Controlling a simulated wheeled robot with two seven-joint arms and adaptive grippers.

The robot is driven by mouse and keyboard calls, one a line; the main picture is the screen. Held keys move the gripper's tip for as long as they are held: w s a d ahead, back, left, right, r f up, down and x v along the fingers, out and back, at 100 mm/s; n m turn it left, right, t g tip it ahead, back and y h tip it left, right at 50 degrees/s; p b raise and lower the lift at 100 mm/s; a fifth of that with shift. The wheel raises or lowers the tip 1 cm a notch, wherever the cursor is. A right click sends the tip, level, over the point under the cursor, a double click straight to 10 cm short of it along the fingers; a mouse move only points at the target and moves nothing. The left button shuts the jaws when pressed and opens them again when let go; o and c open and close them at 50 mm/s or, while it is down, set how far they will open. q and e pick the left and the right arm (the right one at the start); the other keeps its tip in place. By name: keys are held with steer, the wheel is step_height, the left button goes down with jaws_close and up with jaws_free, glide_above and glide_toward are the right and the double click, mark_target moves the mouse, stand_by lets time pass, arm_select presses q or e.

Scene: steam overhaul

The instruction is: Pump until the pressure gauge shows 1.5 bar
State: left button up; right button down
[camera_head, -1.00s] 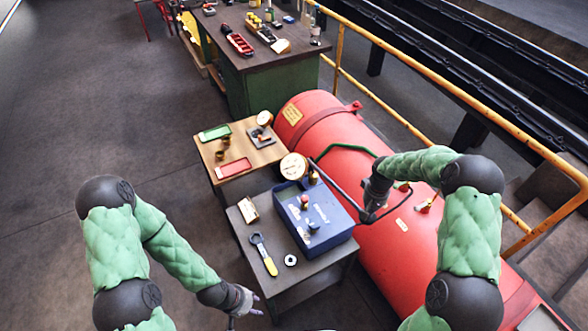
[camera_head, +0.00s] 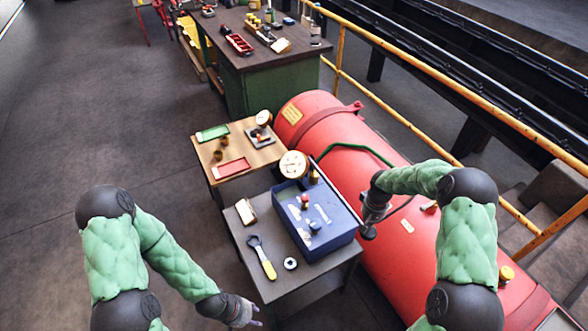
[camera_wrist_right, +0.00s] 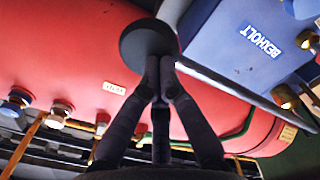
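The blue test pump box (camera_head: 340,232) stands on the near dark table, with its lettering also in the right wrist view (camera_wrist_right: 245,50). A round white-faced pressure gauge (camera_head: 294,164) stands at its back edge; its reading is too small to tell. My right gripper (camera_head: 370,222) is at the right side of the box. In the right wrist view its fingers (camera_wrist_right: 160,68) come together just under the black round knob (camera_wrist_right: 149,40) of the pump lever and appear closed on it. My left gripper (camera_head: 246,314) hangs left of the table, fingers apart and empty.
A wrench (camera_head: 262,258) and a ring (camera_head: 290,264) lie on the near table. A wooden table (camera_head: 220,143) behind carries red and green trays. The red boiler (camera_head: 335,140) and yellow railing (camera_head: 430,140) are on the right. Floor at left is clear.

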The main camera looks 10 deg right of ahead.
step_height(320, 180, down, 4)
steer(key=b, duration=0.3)
steer(key=shift+f, duration=0.25)
step_height(320, 180, up, 17)
steer(key=p, duration=0.9)
steer(key=shift+p, duration=0.35)
steer(key=shift+f, duration=0.15)
steer(key=shift+f+b, duration=6.1)
steer(key=shift+f, duration=2.2)
step_height(320, 180, up, 17)
steer(key=p, duration=1)
steer(key=shift+f, duration=0.15)
steer(key=shift+f, duration=0.1)
